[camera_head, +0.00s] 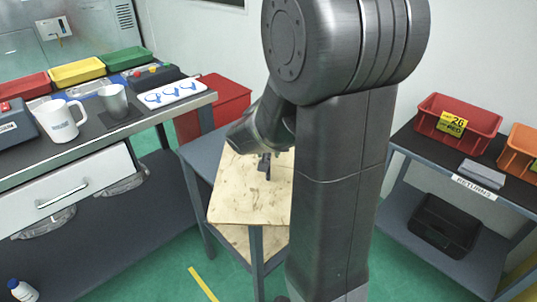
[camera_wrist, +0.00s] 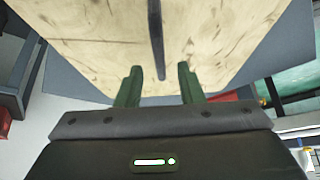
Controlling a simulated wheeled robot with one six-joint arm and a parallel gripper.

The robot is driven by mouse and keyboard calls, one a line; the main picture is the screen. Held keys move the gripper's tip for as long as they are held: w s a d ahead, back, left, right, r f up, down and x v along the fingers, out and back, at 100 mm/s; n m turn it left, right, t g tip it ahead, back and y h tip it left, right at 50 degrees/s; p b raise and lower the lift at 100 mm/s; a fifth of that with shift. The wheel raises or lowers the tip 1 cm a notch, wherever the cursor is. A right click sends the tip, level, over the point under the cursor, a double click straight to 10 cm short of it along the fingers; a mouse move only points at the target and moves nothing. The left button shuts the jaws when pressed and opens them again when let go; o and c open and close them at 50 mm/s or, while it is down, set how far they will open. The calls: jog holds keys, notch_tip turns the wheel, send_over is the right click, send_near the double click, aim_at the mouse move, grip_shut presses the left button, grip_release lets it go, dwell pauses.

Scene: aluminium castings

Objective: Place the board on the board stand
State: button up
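A pale, scuffed wooden panel (camera_head: 235,190) lies at the top of a grey-legged frame (camera_head: 256,262) in the head view. It fills much of the wrist view (camera_wrist: 95,45). A narrow dark strip (camera_wrist: 156,38) runs over the panel and ends between my fingers. I cannot tell whether it is a thin board seen edge-on or part of the panel. No thing is clearly the board stand. My gripper (camera_wrist: 160,85) is open, with a gap on each side of the strip. In the head view my gripper (camera_head: 266,167) is above the panel, partly hidden by my arm.
A left bench (camera_head: 75,148) holds a white mug (camera_head: 60,121), a metal cup (camera_head: 114,101), bins and a white plate with blue shapes (camera_head: 166,95). A red bin (camera_head: 222,100) stands behind the panel. A right table (camera_head: 408,150) holds a labelled red bin (camera_head: 458,123).

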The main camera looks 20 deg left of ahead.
aim_at(269, 155)
jog(key=p+v, duration=0.1)
jog(key=v, duration=0.6)
jog(key=b+x, duration=0.3)
jog(key=x, duration=0.9)
jog(key=shift+f, duration=0.4)
notch_tip(269, 155, up, 3)
jog(key=shift+f+p, duration=0.2)
jog(key=shift+p, duration=0.45)
jog(key=shift+r, duration=0.45)
